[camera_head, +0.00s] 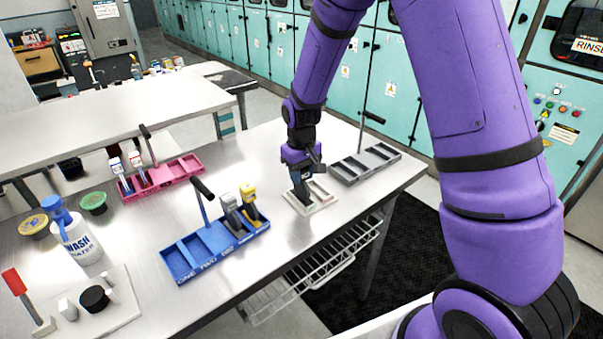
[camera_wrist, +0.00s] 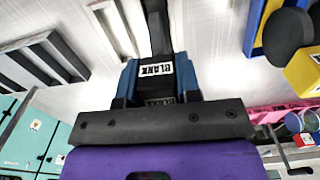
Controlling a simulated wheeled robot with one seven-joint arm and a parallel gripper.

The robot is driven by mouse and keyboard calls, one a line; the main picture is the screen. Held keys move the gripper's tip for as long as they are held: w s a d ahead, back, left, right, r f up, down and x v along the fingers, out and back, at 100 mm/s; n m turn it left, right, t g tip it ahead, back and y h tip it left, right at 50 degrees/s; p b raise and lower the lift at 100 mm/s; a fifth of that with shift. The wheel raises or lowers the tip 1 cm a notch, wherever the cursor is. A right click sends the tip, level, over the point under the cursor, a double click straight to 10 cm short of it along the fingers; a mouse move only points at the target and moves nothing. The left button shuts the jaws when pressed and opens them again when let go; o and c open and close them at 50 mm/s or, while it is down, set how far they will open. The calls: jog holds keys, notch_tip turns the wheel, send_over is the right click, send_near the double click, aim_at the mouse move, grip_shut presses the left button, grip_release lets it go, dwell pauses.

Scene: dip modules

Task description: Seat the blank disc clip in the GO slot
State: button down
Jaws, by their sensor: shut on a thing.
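My gripper (camera_head: 304,171) is shut on the dark blank disc clip (camera_head: 303,193). In the wrist view the clip (camera_wrist: 157,35) sits between my blue fingertips (camera_wrist: 158,85), with its BLANK label facing the camera. The clip points down at the small white two-slot tray (camera_head: 325,203), over its left part. The tray also shows in the wrist view (camera_wrist: 96,8), with one open slot beside the clip. The clip's lower end is hidden, so I cannot tell whether it is in the slot or just above. No GO lettering is readable.
A blue rack (camera_head: 186,272) holding a grey clip (camera_head: 231,212) and a yellow clip (camera_head: 250,203) stands left of the white tray. A grey rack (camera_head: 347,177) stands close on the right. A pink rack (camera_head: 187,166) and a wash bottle (camera_head: 77,238) are farther left.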

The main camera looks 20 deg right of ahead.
jog(key=shift+f, duration=0.15)
jog(key=c, duration=0.8)
grip_release()
notch_tip(320, 180, up, 12)
jog(key=shift+f, duration=0.25)
jog(key=s+d+r+m+t, duration=0.1)
jog(key=s+d+r+t, duration=0.25)
jog(key=s+r, duration=1.05)
jog(key=s+d+r+m+t, duration=0.1)
jog(key=s+r, duration=0.1)
jog(key=s, duration=0.5)
jog(key=s+d+r+t, duration=0.1)
jog(key=s+d+r, duration=0.1)
jog(key=s, duration=0.6)
jog(key=shift+s+d+r+m, duration=0.2)
jog(key=shift+r+m, duration=0.05)
jog(key=shift+m, duration=0.15)
